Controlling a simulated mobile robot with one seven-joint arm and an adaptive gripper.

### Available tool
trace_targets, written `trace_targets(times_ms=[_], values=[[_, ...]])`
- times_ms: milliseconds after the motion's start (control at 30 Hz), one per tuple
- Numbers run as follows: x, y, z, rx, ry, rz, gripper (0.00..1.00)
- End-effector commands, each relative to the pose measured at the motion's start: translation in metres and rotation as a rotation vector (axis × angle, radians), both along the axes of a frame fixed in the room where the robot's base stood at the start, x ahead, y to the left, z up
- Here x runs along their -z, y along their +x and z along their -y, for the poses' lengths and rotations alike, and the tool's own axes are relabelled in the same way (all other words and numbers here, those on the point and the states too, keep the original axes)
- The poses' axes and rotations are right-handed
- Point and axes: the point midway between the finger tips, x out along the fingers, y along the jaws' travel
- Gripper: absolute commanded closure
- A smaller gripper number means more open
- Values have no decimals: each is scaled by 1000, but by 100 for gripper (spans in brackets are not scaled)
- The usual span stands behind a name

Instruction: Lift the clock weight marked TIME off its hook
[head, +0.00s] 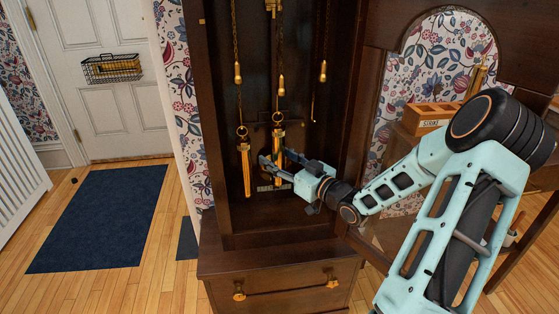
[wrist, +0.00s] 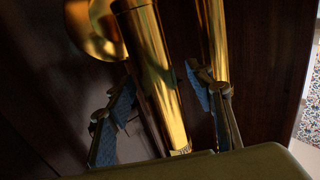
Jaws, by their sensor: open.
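Two brass clock weights hang by rings in the dark clock case. The left weight (head: 246,170) hangs clear of my gripper. The middle weight (head: 279,136) hangs upright from a hook and ring (head: 278,117), partly hidden by my gripper (head: 275,160). In the wrist view, a brass weight (wrist: 154,60) stands between the open fingers of my gripper (wrist: 160,84), with no clear contact. A small mark near the weight's end is too small to read, so I cannot tell which one is TIME. Another brass cylinder (wrist: 213,35) shows beyond the right finger.
The case (head: 215,130) has side walls close around the weights. A third chain with a brass piece (head: 323,72) hangs at the right. A wooden box (head: 428,117) labelled STRIKE sits further right. A drawer (head: 285,290) is below. Floor and a blue mat (head: 100,215) lie left.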

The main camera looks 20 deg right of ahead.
Motion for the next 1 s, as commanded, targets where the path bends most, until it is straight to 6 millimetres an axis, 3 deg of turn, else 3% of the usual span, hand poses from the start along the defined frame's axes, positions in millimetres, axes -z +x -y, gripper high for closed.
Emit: trace_targets(times_ms=[67, 500, 767, 800, 1000], values=[[0, 0, 0, 0, 0, 0, 53], [0, 0, 0, 0, 0, 0, 100], [0, -1, 0, 0, 0, 0, 100], [-4, 0, 0, -1, 0, 9, 76], [-3, 0, 0, 0, 0, 6, 98]])
